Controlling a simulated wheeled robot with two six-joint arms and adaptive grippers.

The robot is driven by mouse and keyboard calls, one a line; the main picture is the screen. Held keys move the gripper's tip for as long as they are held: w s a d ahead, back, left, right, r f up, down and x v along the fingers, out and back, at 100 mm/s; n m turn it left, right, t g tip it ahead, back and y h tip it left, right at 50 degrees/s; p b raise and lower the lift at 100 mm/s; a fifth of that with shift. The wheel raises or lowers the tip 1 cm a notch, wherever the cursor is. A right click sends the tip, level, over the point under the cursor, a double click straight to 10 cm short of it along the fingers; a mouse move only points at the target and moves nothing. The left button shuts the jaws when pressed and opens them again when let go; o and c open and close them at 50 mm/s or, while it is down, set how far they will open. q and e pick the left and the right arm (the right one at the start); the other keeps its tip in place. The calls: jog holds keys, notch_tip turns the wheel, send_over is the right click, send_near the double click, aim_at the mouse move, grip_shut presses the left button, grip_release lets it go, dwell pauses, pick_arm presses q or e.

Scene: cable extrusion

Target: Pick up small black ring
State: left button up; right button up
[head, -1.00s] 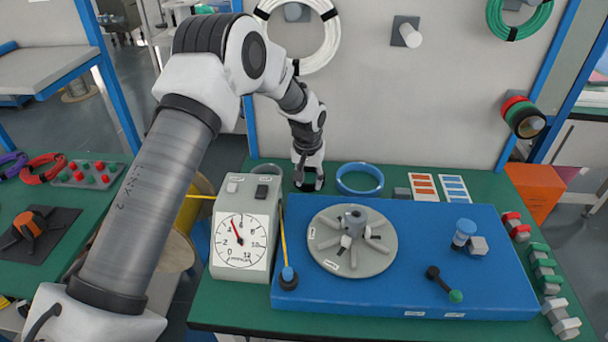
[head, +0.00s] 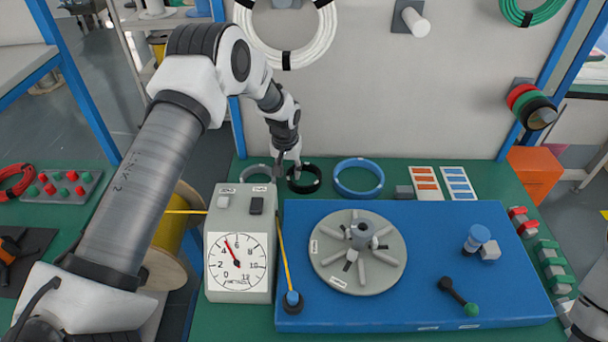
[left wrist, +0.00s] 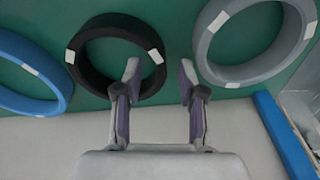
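The small black ring (head: 304,190) lies flat at the back of the green table, between a grey ring (head: 247,170) and a larger blue ring (head: 359,194). My left gripper (head: 288,170) points down at its left side. In the left wrist view, the black ring (left wrist: 112,22) has white tags. My left gripper (left wrist: 160,80) is open there, with one finger overlapping the ring's opening and the other outside, toward the grey ring (left wrist: 240,75). The rim shows between the fingers, with no clear contact. My right gripper is out of view.
A grey meter box (head: 222,277) stands in front of the rings on the left. A blue board (head: 440,310) with a round grey disc (head: 330,275) fills the middle. A wall (head: 400,100) stands close behind. Orange and blue label cards (head: 425,183) lie right of the rings.

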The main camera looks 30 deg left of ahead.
pick_arm(q)
jog(key=shift+w+a+f, duration=0.15)
jog(key=shift+f, duration=0.3)
jog(key=shift+w+a+f, duration=0.1)
jog(key=shift+a+f, duration=0.05)
jog(key=shift+f, duration=0.25)
jog(key=shift+d+r, duration=0.1)
jog(key=shift+d, duration=0.05)
jog(key=shift+s+d+r, duration=0.1)
jog(key=shift+s, duration=0.05)
jog(key=shift+c, duration=1.3)
grip_shut()
